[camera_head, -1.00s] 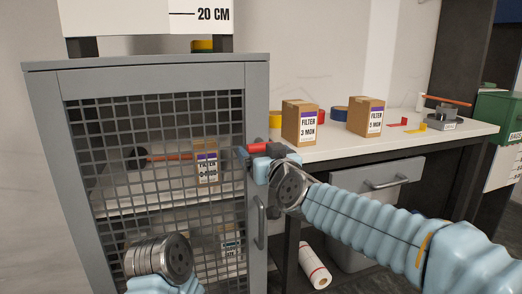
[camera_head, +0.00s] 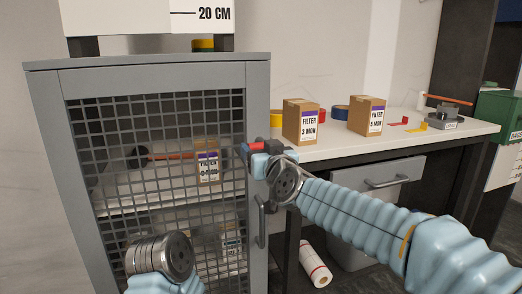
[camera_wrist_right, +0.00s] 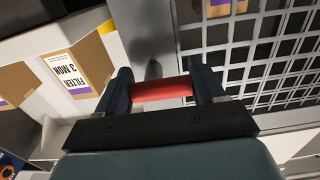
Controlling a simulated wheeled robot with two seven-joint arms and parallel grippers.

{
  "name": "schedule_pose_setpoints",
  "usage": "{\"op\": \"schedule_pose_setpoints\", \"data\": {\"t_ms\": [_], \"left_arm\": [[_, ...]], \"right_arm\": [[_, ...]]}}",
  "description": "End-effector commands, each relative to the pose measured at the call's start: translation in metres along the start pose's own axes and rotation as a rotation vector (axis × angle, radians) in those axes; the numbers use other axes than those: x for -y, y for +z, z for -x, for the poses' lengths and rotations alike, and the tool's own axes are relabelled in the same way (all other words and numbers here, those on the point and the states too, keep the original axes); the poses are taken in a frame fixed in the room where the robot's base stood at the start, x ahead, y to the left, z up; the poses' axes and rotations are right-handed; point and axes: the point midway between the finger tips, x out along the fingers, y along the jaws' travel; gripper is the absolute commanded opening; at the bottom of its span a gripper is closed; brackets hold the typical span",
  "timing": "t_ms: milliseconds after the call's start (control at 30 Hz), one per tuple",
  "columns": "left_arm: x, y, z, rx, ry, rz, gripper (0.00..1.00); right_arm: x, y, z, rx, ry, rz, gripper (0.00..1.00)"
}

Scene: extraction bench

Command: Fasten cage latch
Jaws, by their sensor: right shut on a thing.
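The cage is a grey cabinet (camera_head: 257,95) with a mesh door, which looks closed against its frame. The latch has a red handle (camera_head: 256,147) at the door's right edge, at mid height. My right gripper (camera_head: 257,149) is at that edge, shut on the red handle. In the right wrist view the red handle (camera_wrist_right: 162,89) lies crosswise between the two dark fingers of the right gripper (camera_wrist_right: 165,88). The latch's mount is mostly hidden by the gripper. Of my left arm, only the wrist shows, low in front of the mesh; its fingers are not visible.
A vertical door handle (camera_head: 262,222) sits below the latch. Right of the cage is a white bench (camera_head: 340,147) with two filter boxes (camera_head: 301,122) (camera_head: 367,116), tape rolls and a grey drawer (camera_head: 385,180). Filter boxes show behind the mesh.

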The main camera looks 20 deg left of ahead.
Motion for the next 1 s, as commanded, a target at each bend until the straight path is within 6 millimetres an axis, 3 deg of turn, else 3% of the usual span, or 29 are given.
{"op": "schedule_pose_setpoints", "data": {"t_ms": [367, 1000], "left_arm": [[-0.0015, 0.0000, 0.0035, 0.000, 0.000, 0.000, 0.00], [-0.0029, 0.0000, 0.0065, 0.001, 0.001, -0.001, 0.00]], "right_arm": [[0.0009, -0.0030, 0.0000, -0.001, 0.001, -0.182, 0.38], [0.0014, -0.0090, -0.0001, -0.002, 0.002, -0.783, 0.38]]}}
